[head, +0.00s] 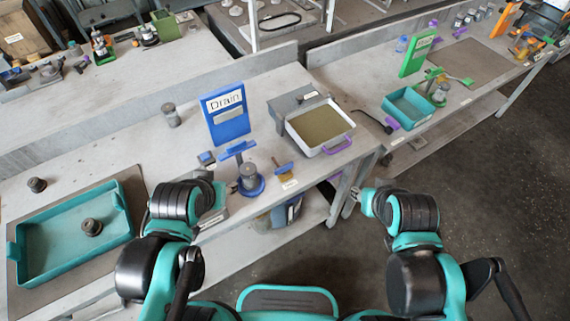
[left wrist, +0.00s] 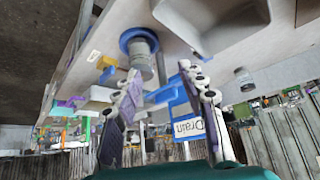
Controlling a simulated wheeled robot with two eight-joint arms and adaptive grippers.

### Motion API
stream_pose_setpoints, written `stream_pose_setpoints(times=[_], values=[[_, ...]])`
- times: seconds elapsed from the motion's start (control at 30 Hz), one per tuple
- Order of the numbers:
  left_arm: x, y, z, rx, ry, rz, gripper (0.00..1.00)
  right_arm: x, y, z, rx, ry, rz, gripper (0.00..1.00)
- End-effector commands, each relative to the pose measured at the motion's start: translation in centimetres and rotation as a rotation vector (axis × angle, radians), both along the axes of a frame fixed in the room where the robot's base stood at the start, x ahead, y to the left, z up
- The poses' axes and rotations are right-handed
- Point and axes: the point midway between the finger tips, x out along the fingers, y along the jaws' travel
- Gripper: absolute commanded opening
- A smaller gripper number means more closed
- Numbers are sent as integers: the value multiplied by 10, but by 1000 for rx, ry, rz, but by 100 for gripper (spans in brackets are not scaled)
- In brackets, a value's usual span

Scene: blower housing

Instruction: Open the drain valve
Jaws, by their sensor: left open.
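The blue Drain sign (head: 226,115) stands upright on the bench; it shows upside down in the left wrist view (left wrist: 186,127). In front of it is a valve with a grey cylindrical body (head: 249,175) on a round blue base and a blue bar-shaped handle (head: 238,150). The grey body also shows in the left wrist view (left wrist: 142,56). My left gripper (left wrist: 162,88) is open and empty, with the valve beyond its fingertips and apart from them. In the head view it is just left of the valve, partly hidden. My right gripper (head: 363,199) is off the bench's front edge; its jaw state is unclear.
A tray of brownish liquid (head: 321,122) with a purple handle sits right of the valve. A yellow-orange piece (head: 283,168) stands between them. A teal tray (head: 70,270) holding a dark part is at left. A green sign (head: 418,52) and teal bin (head: 410,105) occupy the right bench.

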Motion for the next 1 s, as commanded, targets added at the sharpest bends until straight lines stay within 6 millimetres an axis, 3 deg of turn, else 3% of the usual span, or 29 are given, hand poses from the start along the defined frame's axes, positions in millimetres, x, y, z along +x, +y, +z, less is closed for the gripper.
stream_pose_setpoints(times=[0.17,0.37,0.63,0.8,1.0], values=[[15,-11,9,20,38,-89,32,0,0,8,0,0,0,34],[57,-46,15,71,130,-378,32,0,0,27,0,0,0,34],[106,-97,-6,105,201,-793,32,0,0,47,0,0,0,34],[119,-115,-20,109,209,-938,32,0,0,52,0,0,0,34],[123,-123,-37,111,209,-975,32,0,0,47,0,0,0,34]])
